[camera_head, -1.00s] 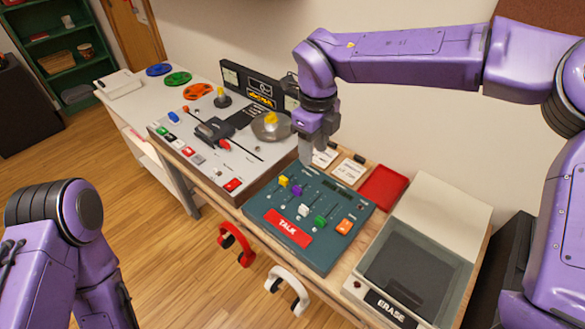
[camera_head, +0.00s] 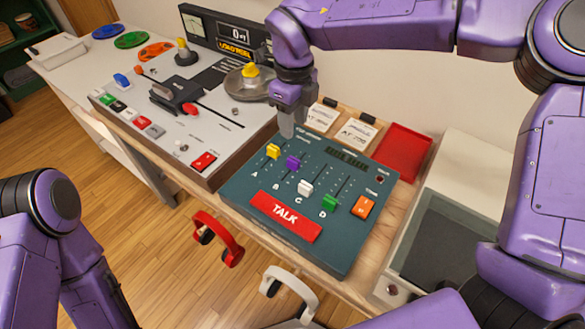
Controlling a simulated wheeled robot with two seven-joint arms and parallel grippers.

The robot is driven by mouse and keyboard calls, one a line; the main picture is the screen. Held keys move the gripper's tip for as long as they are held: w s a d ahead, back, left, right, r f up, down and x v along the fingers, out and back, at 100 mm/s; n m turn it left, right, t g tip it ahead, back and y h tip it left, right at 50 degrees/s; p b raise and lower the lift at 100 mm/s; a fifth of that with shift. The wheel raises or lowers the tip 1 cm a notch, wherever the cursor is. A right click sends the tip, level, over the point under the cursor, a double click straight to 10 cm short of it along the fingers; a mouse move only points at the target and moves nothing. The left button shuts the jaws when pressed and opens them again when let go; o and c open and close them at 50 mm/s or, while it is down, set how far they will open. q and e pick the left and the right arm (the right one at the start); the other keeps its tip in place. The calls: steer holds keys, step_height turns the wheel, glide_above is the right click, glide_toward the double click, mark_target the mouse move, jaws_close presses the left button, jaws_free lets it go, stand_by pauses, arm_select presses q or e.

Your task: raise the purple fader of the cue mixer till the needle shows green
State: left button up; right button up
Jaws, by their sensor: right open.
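The cue mixer (camera_head: 240,192) is a dark teal panel with sliding faders and a red TALK bar. Its purple fader (camera_head: 293,162) sits in the slot marked B, near the upper part of the panel. A yellow fader is left of it; white and green ones are lower right. My right gripper (camera_head: 287,128) points down above the panel's back left edge, near the yellow and purple faders, and is open, with nothing seen in it. A dark meter strip (camera_head: 347,157) lies at the panel's back; I cannot read a needle. My left arm shows at lower left; its gripper is out of view.
The eraser unit (camera_head: 447,245) is at right. Red (camera_head: 218,238) and white headphones (camera_head: 290,292) hang in front.

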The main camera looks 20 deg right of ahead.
mark_target(294, 160)
step_height(294, 160, down, 12)
steer(key=shift+s+f, duration=0.1)
arm_select(q)
steer(key=shift+f, duration=0.9)
